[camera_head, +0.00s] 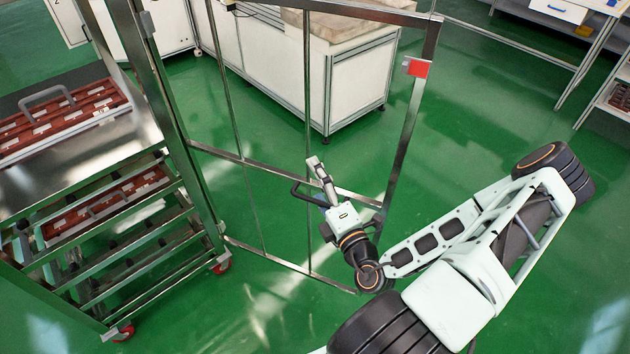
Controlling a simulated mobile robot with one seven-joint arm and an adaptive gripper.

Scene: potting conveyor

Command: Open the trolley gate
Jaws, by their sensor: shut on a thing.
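The trolley gate (404,130) is a tall metal frame with thin upright bars and a middle rail. It stands out to the right from the post of the trolley (185,150), at an angle to the trolley's shelves. A red tab (416,68) is on its right upright, near the top. My gripper (317,168) is at the gate's middle rail, shut on the gate. The exact contact is too small to see.
The trolley carries reddish-brown trays (75,115) on its shelves and has red castors (222,266). A white bench (345,88) stands behind the gate. Green floor (465,125) is clear right of the gate.

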